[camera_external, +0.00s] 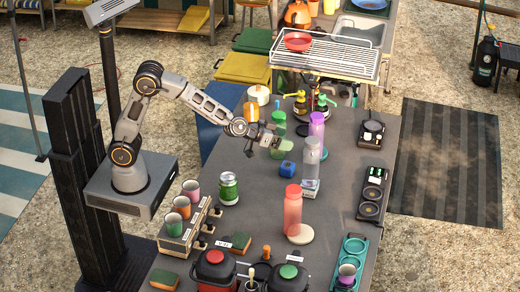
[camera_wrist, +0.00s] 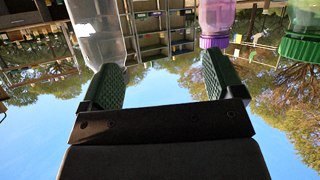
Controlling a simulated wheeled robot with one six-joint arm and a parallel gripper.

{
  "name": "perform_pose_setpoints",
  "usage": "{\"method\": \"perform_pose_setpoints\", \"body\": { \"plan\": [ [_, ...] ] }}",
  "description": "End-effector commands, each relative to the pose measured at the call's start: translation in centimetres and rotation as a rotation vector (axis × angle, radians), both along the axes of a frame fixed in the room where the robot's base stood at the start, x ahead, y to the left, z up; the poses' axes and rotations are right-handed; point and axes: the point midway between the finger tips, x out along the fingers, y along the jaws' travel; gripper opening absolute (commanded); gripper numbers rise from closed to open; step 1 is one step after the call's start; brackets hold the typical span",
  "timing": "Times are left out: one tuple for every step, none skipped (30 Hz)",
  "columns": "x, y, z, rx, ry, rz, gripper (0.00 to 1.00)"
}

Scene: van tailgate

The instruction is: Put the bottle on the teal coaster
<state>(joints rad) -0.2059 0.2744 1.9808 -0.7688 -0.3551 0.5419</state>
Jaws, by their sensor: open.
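Several bottles stand on the grey table: a red one (camera_external: 293,208), a clear one (camera_external: 312,158), a purple one (camera_external: 317,128) and a green one (camera_external: 279,122). A teal round coaster (camera_external: 354,245) lies in a holder at the front right. The red bottle stands beside or partly on a cream disc (camera_external: 302,236). My gripper (camera_external: 277,143) is open and empty, left of the clear bottle and close to the green one. The wrist view looks upside down; my open fingers (camera_wrist: 162,65) show with the clear bottle (camera_wrist: 97,30), purple bottle (camera_wrist: 215,20) and green bottle (camera_wrist: 302,35) beyond.
A wire rack (camera_external: 325,60) is behind. Bare table lies right of the clear bottle.

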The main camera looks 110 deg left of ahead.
Motion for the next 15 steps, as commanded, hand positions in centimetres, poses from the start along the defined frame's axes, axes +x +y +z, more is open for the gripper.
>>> {"method": "perform_pose_setpoints", "body": {
  "plan": [
    [-1.4,-3.0,1.5,-0.038,0.026,-0.103,0.87],
    [-2.5,-4.9,1.9,-0.064,0.058,-0.167,0.87],
    [-4.2,-7.1,2.2,-0.097,0.108,-0.245,0.87],
    [-5.7,-8.7,2.3,-0.117,0.150,-0.297,0.87],
    [-7.3,-10.1,2.4,-0.135,0.197,-0.344,0.87],
    [-9.5,-11.7,2.3,-0.154,0.263,-0.399,0.87],
    [-11.3,-12.8,2.2,-0.164,0.313,-0.433,0.87],
    [-13.1,-13.6,2.0,-0.172,0.364,-0.460,0.87],
    [-15.4,-14.5,1.7,-0.177,0.432,-0.490,0.87],
    [-17.1,-15.0,1.4,-0.181,0.482,-0.505,0.87],
    [-18.8,-15.3,1.2,-0.181,0.529,-0.516,0.87],
    [-20.8,-15.6,0.8,-0.178,0.588,-0.526,0.87],
    [-22.2,-15.7,0.6,-0.175,0.629,-0.528,0.87],
    [-23.5,-15.8,0.3,-0.171,0.668,-0.528,0.87],
    [-25.0,-15.8,0.1,-0.166,0.712,-0.526,0.87]
  ]
}}
